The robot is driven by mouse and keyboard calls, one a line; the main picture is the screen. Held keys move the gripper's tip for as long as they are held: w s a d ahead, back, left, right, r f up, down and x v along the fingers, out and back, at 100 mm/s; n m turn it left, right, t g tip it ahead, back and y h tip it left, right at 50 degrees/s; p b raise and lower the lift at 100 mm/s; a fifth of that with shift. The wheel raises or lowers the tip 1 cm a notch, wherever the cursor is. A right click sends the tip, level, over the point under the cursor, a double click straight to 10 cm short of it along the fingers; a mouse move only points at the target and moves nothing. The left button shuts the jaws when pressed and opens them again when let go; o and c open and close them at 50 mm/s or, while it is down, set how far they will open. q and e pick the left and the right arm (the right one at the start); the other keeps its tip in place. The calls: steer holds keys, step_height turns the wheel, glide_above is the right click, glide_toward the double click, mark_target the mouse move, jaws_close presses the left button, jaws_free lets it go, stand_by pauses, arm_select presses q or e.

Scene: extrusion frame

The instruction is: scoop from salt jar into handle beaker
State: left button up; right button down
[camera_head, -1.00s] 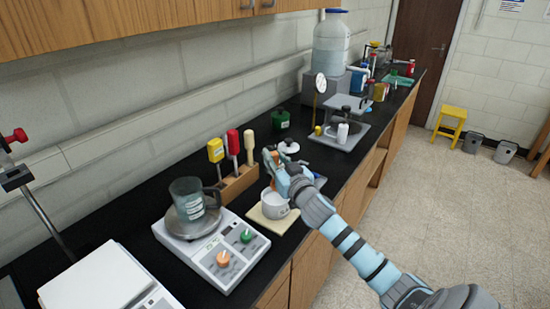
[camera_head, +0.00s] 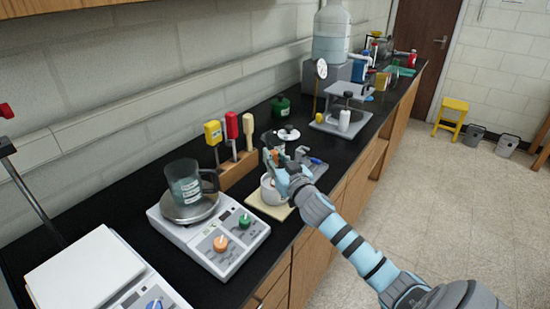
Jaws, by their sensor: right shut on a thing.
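The handle beaker (camera_head: 184,180), grey-green and see-through with a dark handle and a label, stands upright on the round pan of a white balance (camera_head: 215,243). The white salt jar (camera_head: 270,195) stands open on a cream mat (camera_head: 253,205) to the right of the balance. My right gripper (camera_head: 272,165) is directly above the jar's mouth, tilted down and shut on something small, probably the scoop. The held thing and the jar's inside are mostly hidden by the fingers. My left gripper is not in view.
A wooden rack (camera_head: 240,170) with red, yellow and cream-handled tools stands just behind the jar. A white lid with a dark knob (camera_head: 288,134) lies beyond the gripper. A second balance (camera_head: 85,275) fills the near left. The wall closes off the back.

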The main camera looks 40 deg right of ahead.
steer(key=shift+r, duration=0.1)
step_height(320, 180, up, 10)
steer(key=p, duration=0.7)
steer(key=shift+p, duration=0.4)
